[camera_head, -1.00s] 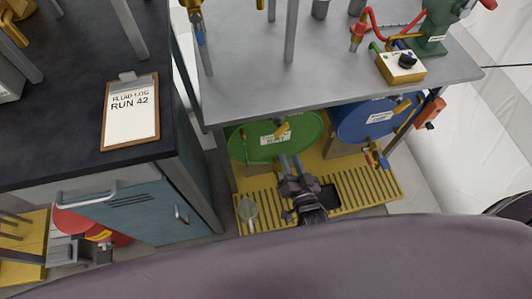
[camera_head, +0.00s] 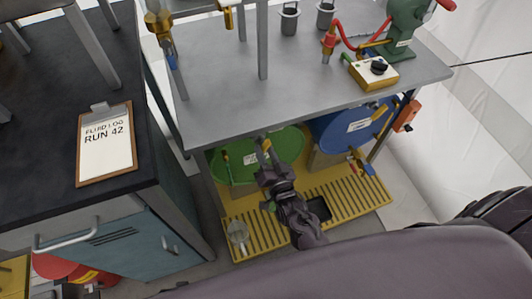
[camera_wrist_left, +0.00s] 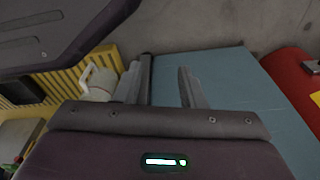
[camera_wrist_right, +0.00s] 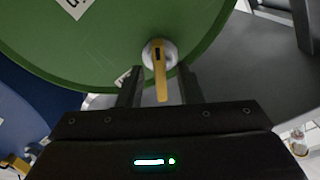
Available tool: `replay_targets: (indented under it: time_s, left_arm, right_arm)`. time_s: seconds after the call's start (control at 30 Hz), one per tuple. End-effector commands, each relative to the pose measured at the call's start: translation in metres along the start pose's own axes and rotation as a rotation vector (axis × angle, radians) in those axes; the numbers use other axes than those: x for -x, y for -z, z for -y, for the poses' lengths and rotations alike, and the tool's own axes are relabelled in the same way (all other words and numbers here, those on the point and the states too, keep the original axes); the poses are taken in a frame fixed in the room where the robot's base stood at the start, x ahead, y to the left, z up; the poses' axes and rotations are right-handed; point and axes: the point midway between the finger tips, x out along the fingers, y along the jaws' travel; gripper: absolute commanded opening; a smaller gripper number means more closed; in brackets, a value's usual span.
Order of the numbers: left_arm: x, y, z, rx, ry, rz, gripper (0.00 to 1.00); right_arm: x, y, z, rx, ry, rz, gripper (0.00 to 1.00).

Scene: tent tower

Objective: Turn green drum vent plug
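The green drum (camera_head: 285,147) lies under the grey bench, its round face showing. Its vent plug, a pale round hub with a yellow lever (camera_wrist_right: 160,72), shows in the right wrist view, the lever pointing down. My right gripper (camera_wrist_right: 158,88) is open, with one finger on each side of the lever. I cannot tell whether either finger touches it. In the head view my right gripper (camera_head: 264,150) is at the drum face and partly covers the plug. My left gripper (camera_wrist_left: 165,82) is open and empty in the left wrist view, above a blue-grey surface.
A blue drum (camera_head: 335,128) lies to the right of the green one. Both are over a yellow slatted pallet (camera_head: 350,203), with a clear jug (camera_head: 238,232) on it. The grey bench top (camera_head: 225,90) overhangs the drums. A dark counter with a clipboard (camera_head: 107,150) stands at left.

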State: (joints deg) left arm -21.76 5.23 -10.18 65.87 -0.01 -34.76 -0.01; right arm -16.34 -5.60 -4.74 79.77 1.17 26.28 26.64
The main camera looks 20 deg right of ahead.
Motion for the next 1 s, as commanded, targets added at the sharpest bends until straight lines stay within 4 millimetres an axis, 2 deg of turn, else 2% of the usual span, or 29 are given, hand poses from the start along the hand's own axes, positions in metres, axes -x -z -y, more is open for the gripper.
replay_targets:
  time_s: [0.03,0.3,0.67,1.0]
  left_arm:
    - [0.0,0.0,0.0,0.0,0.0,0.0,0.36]
    - [0.0,0.0,0.0,0.0,0.0,0.0,0.36]
    - [0.001,-0.001,0.0,0.0,0.0,0.001,0.36]
    - [-0.001,-0.018,0.001,-0.001,0.001,0.01,0.36]
  right_arm:
    - [0.0,0.0,0.0,0.0,0.0,0.0,0.33]
    - [0.0,0.0,0.0,0.0,0.0,0.0,0.0]
    - [0.0,0.0,0.0,0.032,0.0,0.001,0.0]
    - [0.001,0.001,0.001,0.245,0.001,0.001,0.0]
